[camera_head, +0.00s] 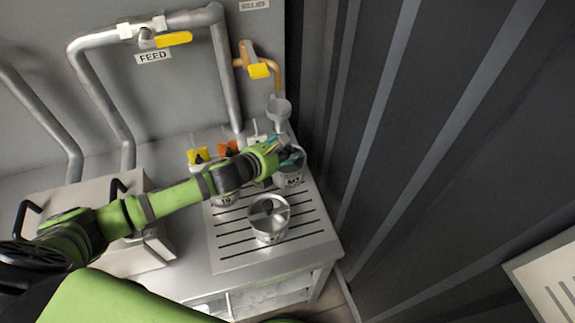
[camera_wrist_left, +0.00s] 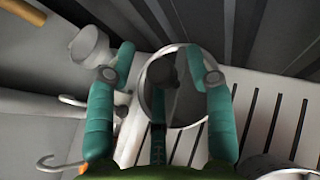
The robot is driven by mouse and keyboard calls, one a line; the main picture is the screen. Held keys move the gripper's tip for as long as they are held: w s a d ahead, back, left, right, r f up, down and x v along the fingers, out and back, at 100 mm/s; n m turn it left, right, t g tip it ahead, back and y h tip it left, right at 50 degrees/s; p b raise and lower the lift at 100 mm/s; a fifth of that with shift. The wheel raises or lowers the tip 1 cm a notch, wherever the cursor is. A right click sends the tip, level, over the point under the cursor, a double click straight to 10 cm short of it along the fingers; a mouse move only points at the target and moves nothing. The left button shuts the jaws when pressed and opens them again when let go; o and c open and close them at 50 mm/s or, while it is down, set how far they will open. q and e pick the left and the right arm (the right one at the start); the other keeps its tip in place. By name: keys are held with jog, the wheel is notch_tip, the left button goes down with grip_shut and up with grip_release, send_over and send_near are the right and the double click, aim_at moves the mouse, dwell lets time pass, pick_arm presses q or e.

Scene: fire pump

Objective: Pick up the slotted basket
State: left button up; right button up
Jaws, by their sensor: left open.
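Several round metal containers stand on the slotted drain plate; I cannot tell by any slots which one is the slotted basket. One metal container (camera_head: 290,180), with a dark-lettered label, is at the plate's far right under my left gripper (camera_head: 287,153). In the left wrist view its round rim (camera_wrist_left: 146,98) shows between the teal fingers of my left gripper (camera_wrist_left: 163,70), which are apart. Whether they touch the rim I cannot tell. Another metal container (camera_head: 268,222), with a divided top, stands nearer the front. A third (camera_head: 224,199) is partly hidden behind my left arm. My right gripper is out of view.
The slotted drain plate (camera_head: 238,243) lies on the grey counter. A metal funnel (camera_head: 279,108) is just beyond the gripper. Pipes with yellow-handled valves (camera_head: 174,39) run along the back wall. A dark ribbed wall (camera_head: 420,130) stands close on the right.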

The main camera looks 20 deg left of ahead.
pick_arm(q)
jog(key=shift+s, duration=0.1)
grip_shut()
jog(key=shift+r, duration=0.1)
